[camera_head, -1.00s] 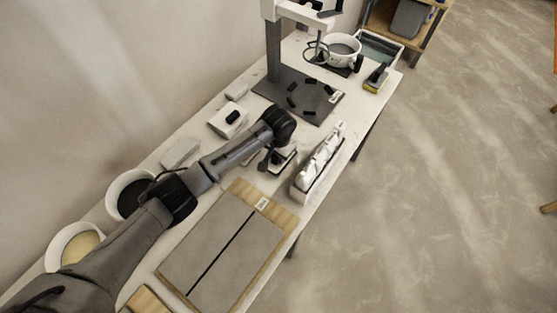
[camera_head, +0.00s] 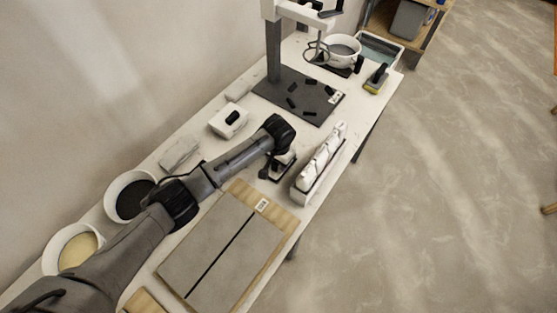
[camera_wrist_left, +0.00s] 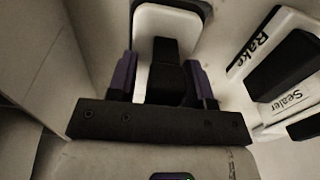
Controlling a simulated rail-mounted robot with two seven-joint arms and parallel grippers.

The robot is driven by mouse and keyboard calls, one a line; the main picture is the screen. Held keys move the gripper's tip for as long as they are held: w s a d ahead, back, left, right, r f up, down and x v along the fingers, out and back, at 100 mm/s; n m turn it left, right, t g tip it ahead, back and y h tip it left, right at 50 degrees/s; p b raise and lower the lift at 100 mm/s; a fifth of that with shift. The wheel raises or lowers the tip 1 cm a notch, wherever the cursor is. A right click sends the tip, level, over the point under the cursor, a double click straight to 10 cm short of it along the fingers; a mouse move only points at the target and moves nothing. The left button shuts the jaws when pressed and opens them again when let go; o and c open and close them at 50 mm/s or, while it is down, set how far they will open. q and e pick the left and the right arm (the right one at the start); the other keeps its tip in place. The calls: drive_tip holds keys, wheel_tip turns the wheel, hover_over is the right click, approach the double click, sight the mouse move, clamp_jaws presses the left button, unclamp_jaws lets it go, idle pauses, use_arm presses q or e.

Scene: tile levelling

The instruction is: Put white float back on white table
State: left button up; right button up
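The white float (camera_wrist_left: 142,25) has a white plate and a black handle (camera_wrist_left: 165,75), seen close up in the left wrist view. In the head view the float (camera_head: 286,157) is partly hidden under my left wrist, over a small dark base on the white table (camera_head: 205,118). My left gripper (camera_wrist_left: 162,60) has one purple finger on each side of the handle. White plate shows between the left-hand finger and the handle, so the fingers look open around it. In the head view the fingers are mostly hidden. My right gripper is not in view.
A rack (camera_head: 320,165) stands right of the float; its labels read "Rake" and "Sealer" in the wrist view. A tiled board (camera_head: 225,245) lies nearer. A white block with a black top (camera_head: 228,121) and two buckets (camera_head: 128,195) line the wall side.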

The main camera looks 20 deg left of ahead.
use_arm(q)
drive_tip(key=shift+o, duration=0.3)
drive_tip(key=shift+r, duration=0.2)
wheel_tip(320, 180, up, 12)
drive_tip(key=p, duration=0.2)
drive_tip(key=shift+p, duration=0.3)
idle(0.4)
